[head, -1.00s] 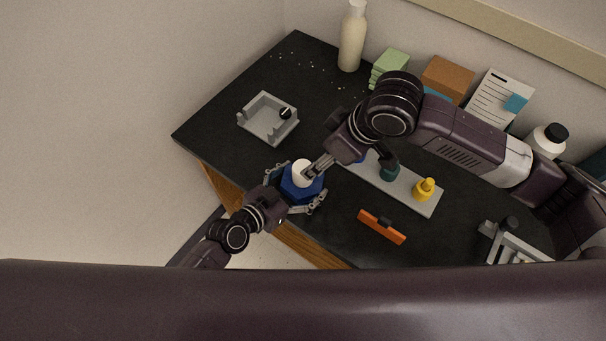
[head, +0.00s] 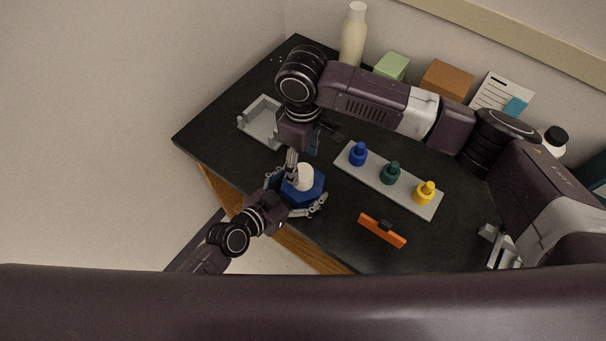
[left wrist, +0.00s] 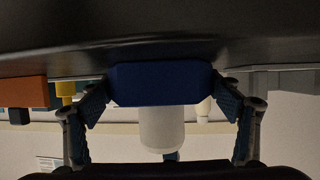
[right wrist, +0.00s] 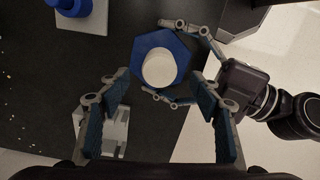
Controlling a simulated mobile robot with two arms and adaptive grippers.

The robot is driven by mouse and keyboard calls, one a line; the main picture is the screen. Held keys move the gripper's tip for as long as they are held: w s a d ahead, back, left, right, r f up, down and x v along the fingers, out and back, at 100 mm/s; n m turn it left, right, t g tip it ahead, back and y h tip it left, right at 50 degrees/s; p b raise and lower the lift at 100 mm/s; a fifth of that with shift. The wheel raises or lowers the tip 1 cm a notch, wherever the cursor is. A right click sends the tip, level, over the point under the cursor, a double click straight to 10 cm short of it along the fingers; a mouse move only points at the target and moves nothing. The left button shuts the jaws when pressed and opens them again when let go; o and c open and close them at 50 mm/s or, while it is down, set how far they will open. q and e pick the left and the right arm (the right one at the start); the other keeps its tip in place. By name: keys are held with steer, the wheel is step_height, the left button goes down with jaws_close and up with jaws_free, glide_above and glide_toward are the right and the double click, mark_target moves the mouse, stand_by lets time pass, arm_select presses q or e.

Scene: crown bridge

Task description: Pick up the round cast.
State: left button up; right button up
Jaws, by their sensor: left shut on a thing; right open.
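The round cast (head: 305,176) looks like a white cylinder standing on a blue hexagonal base (head: 313,193), near the counter's front edge. The cast also shows in the left wrist view (left wrist: 162,130) and the right wrist view (right wrist: 160,68). My left gripper (head: 296,194) is shut on the blue base, with its fingers on opposite sides. My right gripper (head: 291,164) is beside the white cylinder at its upper left in the head view. In the right wrist view its fingers are spread, with nothing between the pads. Whether the base touches the counter is unclear.
A grey tray (head: 373,180) holds blue, green and yellow stoppered pieces. An orange bar (head: 382,230) lies in front of it. A grey walled fixture (head: 258,115) is at the left, partly hidden by my right arm. A bottle (head: 353,35) and boxes line the wall.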

mark_target(303, 171)
step_height(303, 171, down, 6)
steer(key=shift+r, duration=0.1)
stand_by(0.4)
steer(key=c, duration=1.4)
steer(key=shift+r, duration=0.1)
step_height(303, 171, up, 10)
